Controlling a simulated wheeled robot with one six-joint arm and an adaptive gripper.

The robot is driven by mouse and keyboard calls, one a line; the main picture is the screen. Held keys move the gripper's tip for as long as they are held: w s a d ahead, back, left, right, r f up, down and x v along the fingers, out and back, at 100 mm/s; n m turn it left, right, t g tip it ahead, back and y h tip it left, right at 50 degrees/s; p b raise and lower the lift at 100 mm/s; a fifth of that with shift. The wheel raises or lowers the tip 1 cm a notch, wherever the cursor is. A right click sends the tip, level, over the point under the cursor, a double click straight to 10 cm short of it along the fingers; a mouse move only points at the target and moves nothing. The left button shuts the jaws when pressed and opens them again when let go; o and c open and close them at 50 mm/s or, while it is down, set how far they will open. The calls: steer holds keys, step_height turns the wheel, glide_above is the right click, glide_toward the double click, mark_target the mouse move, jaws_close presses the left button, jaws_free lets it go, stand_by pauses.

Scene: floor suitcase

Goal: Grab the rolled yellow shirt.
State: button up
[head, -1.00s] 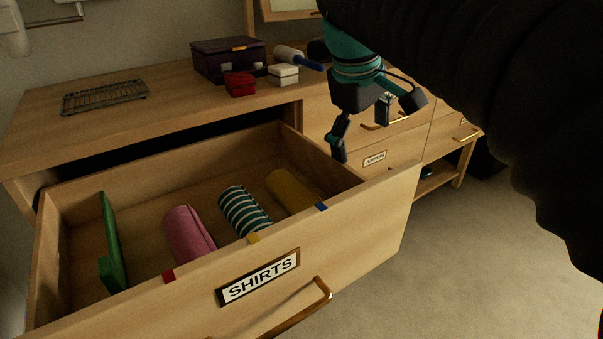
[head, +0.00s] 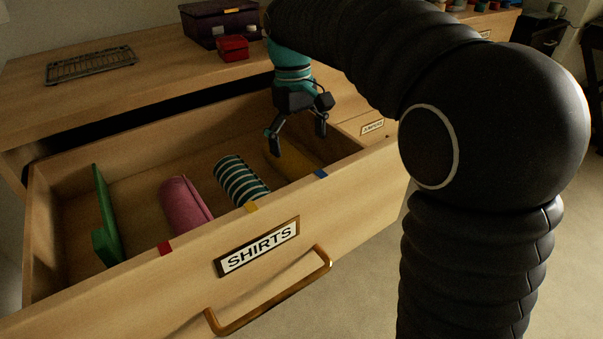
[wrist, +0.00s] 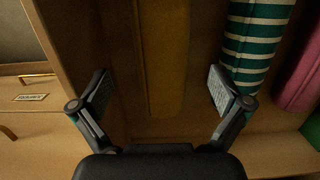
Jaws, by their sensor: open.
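The rolled yellow shirt (head: 297,160) lies in the open drawer, at the right end of the row of rolls. It is partly hidden behind my gripper (head: 298,146) in the head view. In the wrist view the yellow shirt (wrist: 164,55) runs lengthwise, between the lines of the two spread fingers. My gripper (wrist: 161,95) is open and empty, pointing down over the shirt. Whether the fingertips reach down beside the roll I cannot tell.
A striped green-and-white roll (head: 241,181) lies close on the left of the yellow one, then a pink roll (head: 185,205) and a green folded item (head: 105,220). The drawer's front wall (head: 345,185) and right side wall (wrist: 75,60) stand close by.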

mark_target(299, 159)
steer(key=shift+s+d+f+b, duration=0.1)
steer(key=shift+s+f+b, duration=0.1)
steer(key=shift+f, duration=1.55)
steer(key=shift+s+f+b, duration=0.15)
steer(key=shift+s+f, duration=0.05)
steer(key=shift+f, duration=1.5)
steer(key=c, duration=1.3)
steer(key=shift+o, duration=0.2)
steer(key=shift+r, duration=0.15)
